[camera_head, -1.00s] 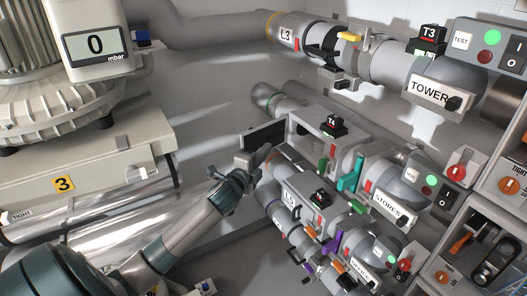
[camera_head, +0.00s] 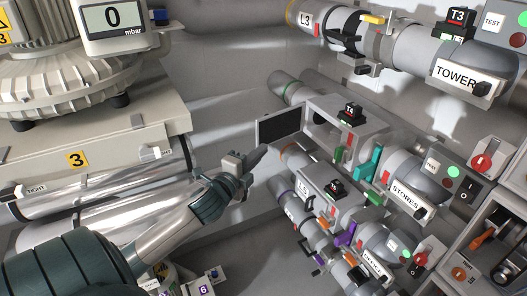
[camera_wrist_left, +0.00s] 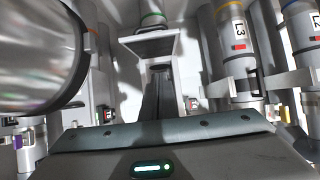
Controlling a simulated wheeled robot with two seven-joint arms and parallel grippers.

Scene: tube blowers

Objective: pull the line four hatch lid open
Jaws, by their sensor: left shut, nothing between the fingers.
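The line four hatch is the grey box (camera_head: 322,118) marked T4 in the head view. Its lid (camera_head: 279,126), a dark panel with a light frame, stands swung out from the box's left end. My left gripper (camera_head: 258,156) is shut and empty, just below and left of the lid, with a small gap seeming to lie between them. In the left wrist view the shut fingers (camera_wrist_left: 157,98) point at a grey plate (camera_wrist_left: 148,45) that looks like the lid. Whether they touch there I cannot tell. My right gripper is not in view.
The STORES pipe (camera_head: 402,172) with a teal lever (camera_head: 368,162) runs right of the hatch. Line five (camera_head: 318,185) lies below, the TOWER pipe (camera_head: 430,55) above. A blower cabinet (camera_head: 110,140) marked 3 stands left. Open wall space lies between cabinet and hatch.

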